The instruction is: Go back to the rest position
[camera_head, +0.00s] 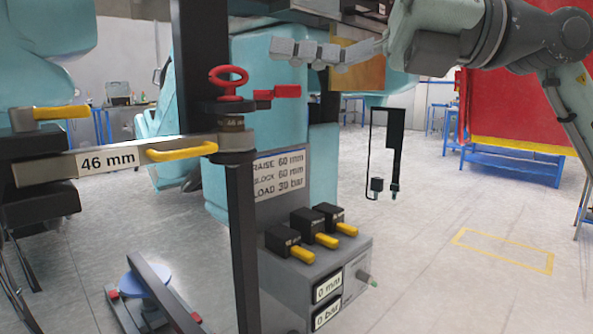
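My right arm (465,40) comes in from the upper right and crosses the top of the view with its elbow bent. My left arm and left gripper do not show. In the left part, a bar marked 46 mm (60,167) with yellow handles reaches to a dark upright post (242,245). A red ring-topped pin (229,80) stands on that post. A grey control box (340,275) stands behind the post, with several yellow-tipped black levers (320,232) and displays reading 0 mm (328,287) and 0 bar (327,314).
A sign (278,172) reads raise 60 mm, block 60 mm, load 30 bar. A thin black frame (387,150) hangs right of the centre. A blue disc (147,283) sits low at left. The floor at right, around a yellow outline (503,250), is clear.

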